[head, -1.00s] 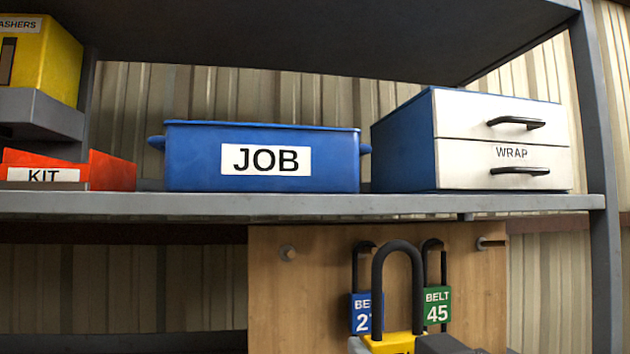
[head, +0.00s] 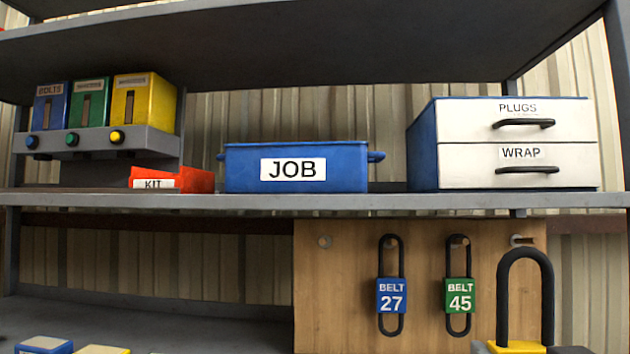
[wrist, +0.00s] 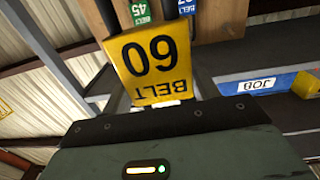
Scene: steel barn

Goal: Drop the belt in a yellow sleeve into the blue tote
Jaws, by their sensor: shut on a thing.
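The belt in a yellow sleeve (wrist: 150,62), marked BELT 60, is held in my gripper (wrist: 160,106) in the wrist view. In the head view its black loop (head: 524,290) stands up at the lower right, and only the top of the sleeve shows. My gripper's fingers are mostly hidden there. The blue tote (head: 340,178), labelled JOB, stands on the shelf, up and left of the belt and apart from it. It also shows at the right in the wrist view (wrist: 292,83). Its inside is not visible.
Right of the tote is a drawer unit (head: 422,150) marked PLUGS and WRAP. Left of it are a red KIT bin (head: 196,180) and several dispensers. An upper shelf (head: 330,50) hangs above the tote. Belts 27 (head: 391,296) and 45 (head: 459,296) hang on the board below.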

